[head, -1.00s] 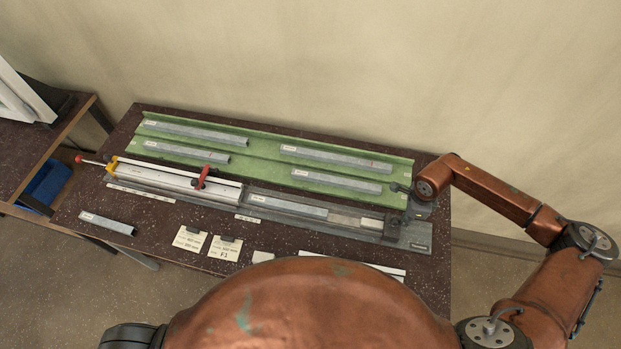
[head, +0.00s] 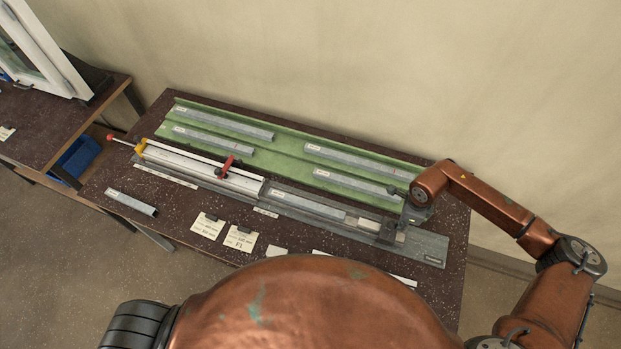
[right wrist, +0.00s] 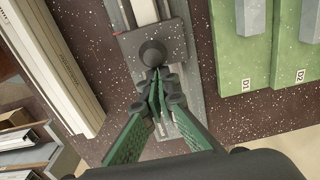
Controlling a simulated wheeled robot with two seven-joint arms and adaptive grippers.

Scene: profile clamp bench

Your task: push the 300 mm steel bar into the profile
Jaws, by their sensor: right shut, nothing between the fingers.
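The white profile (head: 200,168) lies in the fixture on the left, with a red-handled clamp (head: 228,167) across it. The steel bar (head: 305,207) lies in the guide channel, its left end close to the profile's right end. Right of the bar are a pale slide (head: 362,224) and a dark pusher block (head: 391,236). My right gripper (head: 405,215) is at the block's end. In the right wrist view its green-padded fingers (right wrist: 157,90) are shut and empty, right up against the round black knob (right wrist: 152,53); contact is unclear. My left gripper is not in view.
Behind the channel, a green rack (head: 290,158) holds several grey bars. A white strip lies along the bench's front, partly hidden by my body. A second table (head: 50,125) stands left.

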